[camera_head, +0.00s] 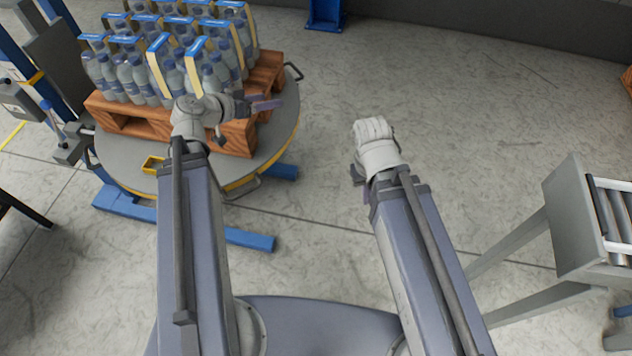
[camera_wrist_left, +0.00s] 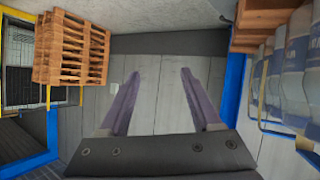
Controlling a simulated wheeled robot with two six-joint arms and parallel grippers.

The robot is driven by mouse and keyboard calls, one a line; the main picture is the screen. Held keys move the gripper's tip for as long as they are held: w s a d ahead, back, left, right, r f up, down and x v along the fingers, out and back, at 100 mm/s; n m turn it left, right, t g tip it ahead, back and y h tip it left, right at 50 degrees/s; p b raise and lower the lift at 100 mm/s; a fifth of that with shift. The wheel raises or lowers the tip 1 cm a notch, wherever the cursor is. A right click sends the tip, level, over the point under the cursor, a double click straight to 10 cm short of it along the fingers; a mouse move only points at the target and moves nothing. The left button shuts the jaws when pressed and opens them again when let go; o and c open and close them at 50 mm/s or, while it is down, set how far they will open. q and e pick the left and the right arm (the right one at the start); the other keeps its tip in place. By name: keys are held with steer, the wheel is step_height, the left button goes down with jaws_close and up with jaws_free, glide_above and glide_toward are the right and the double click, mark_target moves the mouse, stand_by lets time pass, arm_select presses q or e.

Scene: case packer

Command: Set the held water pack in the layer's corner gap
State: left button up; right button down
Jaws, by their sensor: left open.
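Several water packs (camera_head: 170,62), clear bottles with blue caps and blue-and-cream straps, stand upright on a wooden pallet (camera_head: 112,114). Bare pallet boards show along the right side and near right corner of the layer. My left gripper (camera_head: 245,119) is beside the pallet's near right corner, partly in front of it. Its fingers are apart with nothing between them, as the left wrist view (camera_wrist_left: 159,76) also shows. Bottles (camera_wrist_left: 277,75) are at that view's right edge, clear of the fingers. My right gripper (camera_head: 358,177) is out over open floor; its fingers are mostly hidden, and no pack shows at it.
The pallet rests on a round grey turntable (camera_head: 130,172) with blue feet and a black handle at its right. A roller conveyor (camera_head: 590,215) stands at the right. Stacked empty pallets (camera_wrist_left: 72,50) show in the left wrist view. The floor between turntable and conveyor is clear.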

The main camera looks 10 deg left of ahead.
arm_select(q)
steer(key=s+d+f+m+g+y, duration=0.1)
steer(key=s+d+f+g, duration=0.3)
steer(key=d, duration=0.3)
steer(key=s+d+f+g, duration=0.3)
steer(key=s+d+f, duration=0.15)
steer(key=d, duration=0.25)
steer(key=s+d+f+n+g+y, duration=0.1)
steer(key=s+d+f+g+y, duration=0.2)
steer(key=s+y, duration=0.4)
steer(key=shift+s+g, duration=0.5)
steer(key=shift+s, duration=0.35)
steer(key=shift+f, duration=0.1)
